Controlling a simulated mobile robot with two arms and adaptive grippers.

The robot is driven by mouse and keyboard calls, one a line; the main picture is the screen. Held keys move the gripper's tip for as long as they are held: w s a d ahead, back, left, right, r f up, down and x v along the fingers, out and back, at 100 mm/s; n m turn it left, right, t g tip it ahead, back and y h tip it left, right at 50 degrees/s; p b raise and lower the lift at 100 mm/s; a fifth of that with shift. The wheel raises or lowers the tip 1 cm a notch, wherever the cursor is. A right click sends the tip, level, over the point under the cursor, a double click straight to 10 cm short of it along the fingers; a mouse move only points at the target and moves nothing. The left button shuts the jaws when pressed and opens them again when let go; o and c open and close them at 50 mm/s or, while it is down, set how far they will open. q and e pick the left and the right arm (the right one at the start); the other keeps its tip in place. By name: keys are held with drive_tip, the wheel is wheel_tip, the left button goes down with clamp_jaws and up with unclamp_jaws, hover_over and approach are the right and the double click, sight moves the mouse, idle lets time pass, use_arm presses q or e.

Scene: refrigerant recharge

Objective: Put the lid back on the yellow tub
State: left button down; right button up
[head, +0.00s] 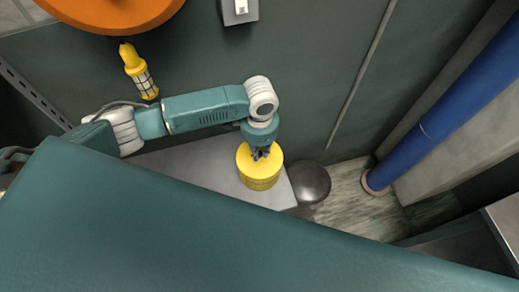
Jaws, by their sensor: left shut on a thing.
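The yellow tub (262,184) stands upright near the right end of a grey surface, in the middle of the head view. A yellow lid (246,161) shows at its top, directly below my left gripper (260,154). My left gripper points down at the middle of the lid and is shut on a part there, seemingly the lid's grip. The lid looks level and lined up with the tub. I cannot tell whether it is fully seated. My right gripper does not show.
The grey surface (200,165) is clear left of the tub. A dark round-topped object (310,182) stands just right of it. A yellow caged lamp (138,72) hangs on the wall at upper left. A blue pipe (430,125) rises at right.

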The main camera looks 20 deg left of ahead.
use_arm(q)
drive_tip(key=c, duration=1.1)
unclamp_jaws()
drive_tip(key=shift+r+p, duration=1.3)
drive_tip(key=shift+p, duration=0.15)
drive_tip(key=shift+r+p, duration=0.65)
drive_tip(key=shift+r, duration=1.55)
clamp_jaws()
